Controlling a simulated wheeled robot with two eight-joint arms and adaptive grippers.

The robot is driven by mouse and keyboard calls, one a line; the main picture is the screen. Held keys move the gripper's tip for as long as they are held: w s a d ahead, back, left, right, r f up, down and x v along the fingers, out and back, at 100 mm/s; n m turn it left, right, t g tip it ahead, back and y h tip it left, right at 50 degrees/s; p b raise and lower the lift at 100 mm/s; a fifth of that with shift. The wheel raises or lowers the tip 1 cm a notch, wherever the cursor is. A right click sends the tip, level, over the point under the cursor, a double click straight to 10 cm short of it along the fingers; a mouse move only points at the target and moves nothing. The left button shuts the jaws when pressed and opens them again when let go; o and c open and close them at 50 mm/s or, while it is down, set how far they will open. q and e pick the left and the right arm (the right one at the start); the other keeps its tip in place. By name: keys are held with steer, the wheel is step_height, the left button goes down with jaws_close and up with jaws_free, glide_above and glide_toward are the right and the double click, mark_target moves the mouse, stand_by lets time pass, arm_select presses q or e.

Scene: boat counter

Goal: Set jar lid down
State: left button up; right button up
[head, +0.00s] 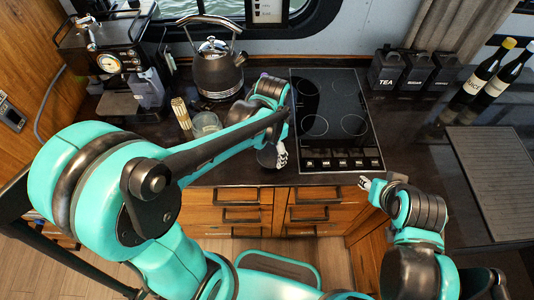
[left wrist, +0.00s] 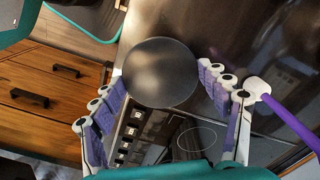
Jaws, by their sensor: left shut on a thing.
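The jar lid is a round, dark, smooth disc (left wrist: 160,72) in the left wrist view. My left gripper (left wrist: 161,85) is shut on it, with fingers at its left and right edges. In the head view my left gripper (head: 281,153) is near the counter's front edge, left of the cooktop's lower corner; the lid is mostly hidden there. An open glass jar (head: 206,123) stands on the counter left of my left forearm. My right gripper (head: 370,184) is near the counter's front edge, right of the cooktop; its opening is unclear.
A black cooktop (head: 334,115) lies right of my left gripper. A kettle (head: 218,73), a coffee machine (head: 108,62) and a bundle of sticks (head: 181,113) stand at the left. Black canisters (head: 386,70) and bottles (head: 482,76) stand at the right. Wooden drawers (head: 241,213) are below.

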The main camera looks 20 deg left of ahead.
mark_target(266, 153)
arm_select(q)
steer(key=shift+w+a+f, duration=1)
steer(key=shift+w, duration=0.2)
step_height(266, 153, down, 4)
steer(key=shift+f+b, duration=0.1)
steer(key=shift+b, duration=0.9)
steer(key=o, duration=1)
steer(key=shift+o, duration=0.2)
